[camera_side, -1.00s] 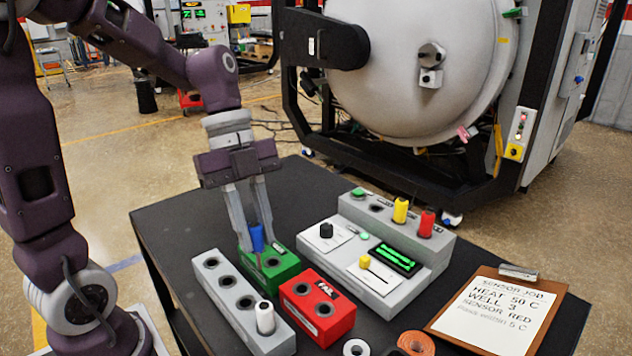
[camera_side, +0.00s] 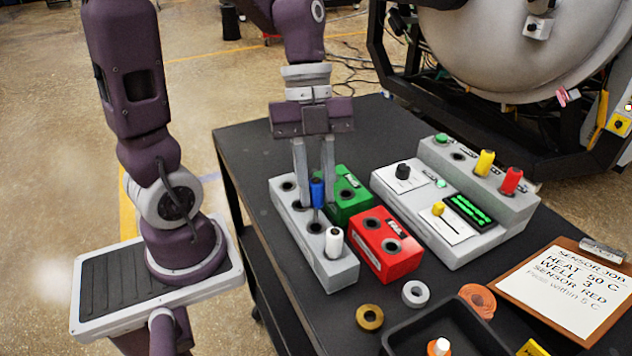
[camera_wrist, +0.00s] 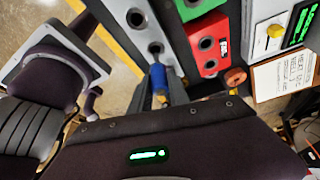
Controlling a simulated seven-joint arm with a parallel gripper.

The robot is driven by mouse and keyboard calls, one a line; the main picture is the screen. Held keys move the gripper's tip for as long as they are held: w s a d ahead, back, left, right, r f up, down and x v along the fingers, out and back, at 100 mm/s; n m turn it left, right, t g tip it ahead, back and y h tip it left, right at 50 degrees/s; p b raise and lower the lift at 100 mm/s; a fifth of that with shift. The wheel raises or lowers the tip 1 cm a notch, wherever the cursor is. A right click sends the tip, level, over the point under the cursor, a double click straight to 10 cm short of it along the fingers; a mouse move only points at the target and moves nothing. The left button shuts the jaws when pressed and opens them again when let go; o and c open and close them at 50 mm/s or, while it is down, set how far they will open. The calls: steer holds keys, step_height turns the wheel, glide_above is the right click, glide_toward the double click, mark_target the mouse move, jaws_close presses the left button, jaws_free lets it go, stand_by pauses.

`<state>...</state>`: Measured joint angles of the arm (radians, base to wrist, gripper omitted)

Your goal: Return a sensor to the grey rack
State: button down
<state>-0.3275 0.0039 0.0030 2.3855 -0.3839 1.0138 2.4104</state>
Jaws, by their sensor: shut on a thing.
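My gripper (camera_side: 315,198) is shut on the blue sensor (camera_side: 317,189) and holds it upright over the grey rack (camera_side: 342,278). Its thin probe points down near an open hole just behind the white sensor (camera_side: 334,243). I cannot tell whether the probe tip is inside that hole. The white sensor stands in the front hole of the rack. In the wrist view the blue sensor (camera_wrist: 158,78) sits between the fingers, in front of open holes in the grey rack (camera_wrist: 150,32).
The green block (camera_side: 350,208) and red FAIL block (camera_side: 392,262) stand close to the rack's right. The grey console (camera_side: 470,235) holds yellow (camera_side: 484,164) and red (camera_side: 511,180) sensors. Rings, a black tray (camera_side: 400,345) and a clipboard (camera_side: 545,305) lie in front and right.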

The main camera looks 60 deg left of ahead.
mark_target(316, 223)
steer(key=shift+f, duration=0.25)
steer(key=shift+f, duration=1.2)
steer(key=shift+f, duration=0.1)
steer(key=shift+f, duration=0.8)
steer(key=shift+f, duration=0.2)
stand_by(0.4)
steer(key=c, duration=0.7)
jaws_free()
steer(key=shift+c, duration=0.2)
